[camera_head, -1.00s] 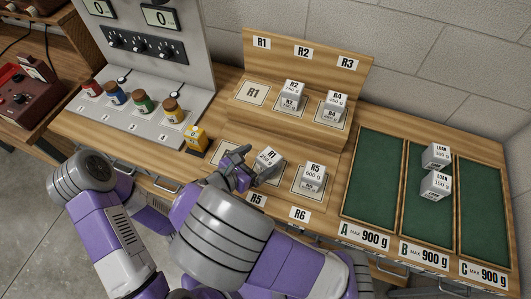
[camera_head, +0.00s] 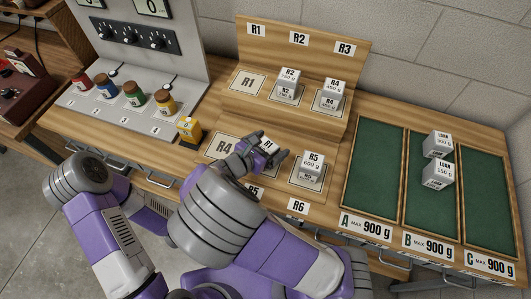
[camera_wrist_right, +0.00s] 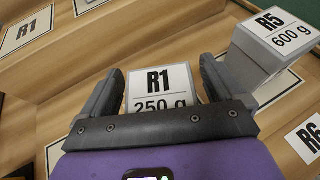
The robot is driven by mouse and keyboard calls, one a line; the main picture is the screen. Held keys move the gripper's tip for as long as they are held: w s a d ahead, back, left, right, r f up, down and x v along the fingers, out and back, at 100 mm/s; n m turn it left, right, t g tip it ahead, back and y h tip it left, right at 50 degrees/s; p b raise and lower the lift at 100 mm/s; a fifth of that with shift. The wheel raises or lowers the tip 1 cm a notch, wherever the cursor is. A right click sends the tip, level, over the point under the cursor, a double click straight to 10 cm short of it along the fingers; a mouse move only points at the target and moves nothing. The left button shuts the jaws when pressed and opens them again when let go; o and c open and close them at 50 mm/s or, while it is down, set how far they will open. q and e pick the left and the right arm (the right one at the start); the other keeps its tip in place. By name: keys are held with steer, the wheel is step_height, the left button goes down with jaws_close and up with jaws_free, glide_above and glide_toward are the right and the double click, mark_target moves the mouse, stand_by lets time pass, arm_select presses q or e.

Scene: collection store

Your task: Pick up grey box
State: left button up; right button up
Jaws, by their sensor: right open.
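The grey box labelled R1, 250 g (camera_head: 268,144) stands on the lower row of the wooden bench, its front partly hidden by my right gripper (camera_head: 261,153). In the right wrist view, the R1 box (camera_wrist_right: 160,84) sits between the two open fingers of my right gripper (camera_wrist_right: 161,72). Its lower part is hidden behind the gripper body. I cannot tell whether a finger touches it. Similar boxes are R5, 600 g (camera_head: 312,166), R2 (camera_head: 288,82) and R4 (camera_head: 332,93). My left arm shows at the left, but its gripper is out of view.
The R5 box (camera_wrist_right: 272,48) stands close beside my right finger in the wrist view. A yellow box (camera_head: 189,130) stands left of my gripper. Green-lined trays A (camera_head: 372,175), B and C lie at right; two loan boxes (camera_head: 438,173) stand in B. A raised shelf (camera_head: 290,110) rises behind.

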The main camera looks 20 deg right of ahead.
steer(key=c, duration=1.2)
steer(key=shift+r, duration=0.1)
